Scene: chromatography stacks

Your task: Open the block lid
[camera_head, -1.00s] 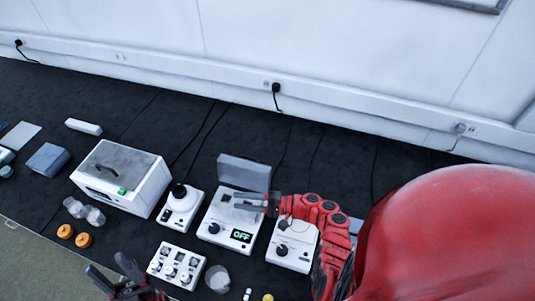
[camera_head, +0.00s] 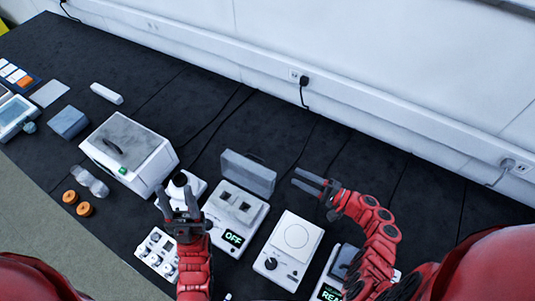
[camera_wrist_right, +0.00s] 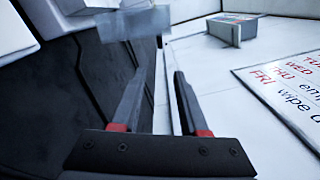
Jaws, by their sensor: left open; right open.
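The dry block (camera_head: 226,216) is a white unit with a dark knob and a green OFF display, on the black bench in the head view. Its grey lid (camera_head: 248,173) stands raised along the unit's back edge, exposing the top with two dark openings. My right gripper (camera_head: 300,179) is open and empty, to the right of the lid and apart from it. In the right wrist view its fingers (camera_wrist_right: 160,85) have only a gap between them; a grey translucent piece beyond is unclear. My left gripper (camera_head: 178,197) is open, fingers up, left of the block, partly covering the device behind it.
A white device with a round plate (camera_head: 295,238) stands right of the block. A larger white box (camera_head: 130,150) stands left. A white unit with several knobs (camera_head: 155,250) is in front. Loose cables cross the bench behind. Bare bench lies beyond the lid.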

